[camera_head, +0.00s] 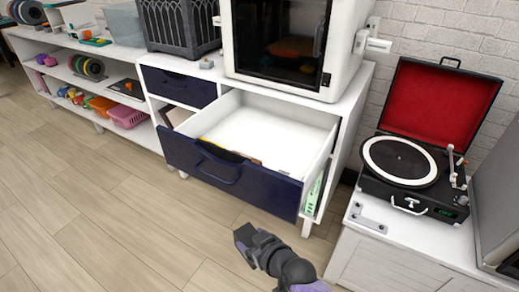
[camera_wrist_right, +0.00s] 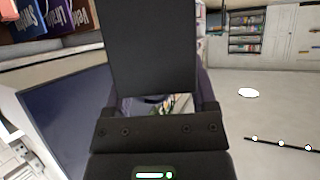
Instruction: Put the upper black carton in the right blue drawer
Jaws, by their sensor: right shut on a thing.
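The open blue drawer (camera_head: 230,168), wide and white inside, is pulled far out of the white cabinet. A black and yellow item (camera_head: 222,151) and a small orange one lie by its front wall. A smaller blue drawer (camera_head: 180,87) to its upper left is shut. My right gripper (camera_head: 247,240) is in front of and below the open drawer, outside it. In the right wrist view a flat black thing (camera_wrist_right: 150,45), seemingly the black carton, fills the space ahead of the jaws, which are shut on it. The carton cannot be made out clearly in the head view. My left gripper is not in view.
A white 3D printer (camera_head: 280,45) and a black crate (camera_head: 180,25) stand on the cabinet. A record player (camera_head: 410,165) with a raised red-lined lid sits on the white unit at right. The wooden floor (camera_head: 90,200) at left is clear.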

